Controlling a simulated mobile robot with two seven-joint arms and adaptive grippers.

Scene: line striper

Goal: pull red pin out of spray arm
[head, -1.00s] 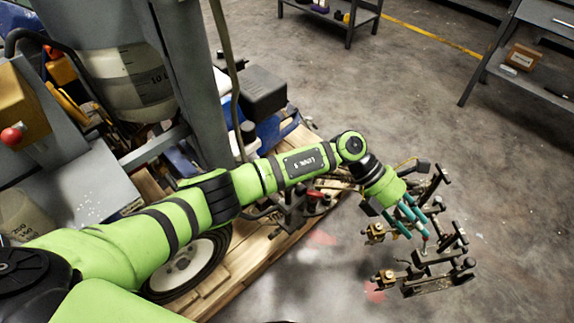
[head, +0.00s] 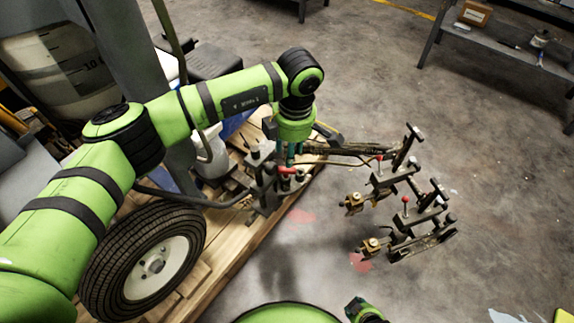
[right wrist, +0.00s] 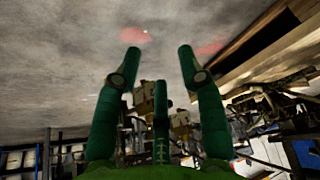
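A small red part (head: 287,170), possibly the red pin, shows on the dark bracket (head: 265,185) at the cart's edge, where the spray arm (head: 345,150) begins. The spray arm reaches right to spray heads with red-tipped knobs (head: 406,199). My left gripper (head: 289,160) points down right above the red part. In the head view, a green part of my right arm shows at the bottom edge.
The wooden pallet (head: 225,260) and a wheel (head: 150,262) lie under my left arm. Brass nozzles (head: 352,203) hang over the concrete floor. A grey bench (head: 500,45) stands at the upper right. The floor at right is mostly clear.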

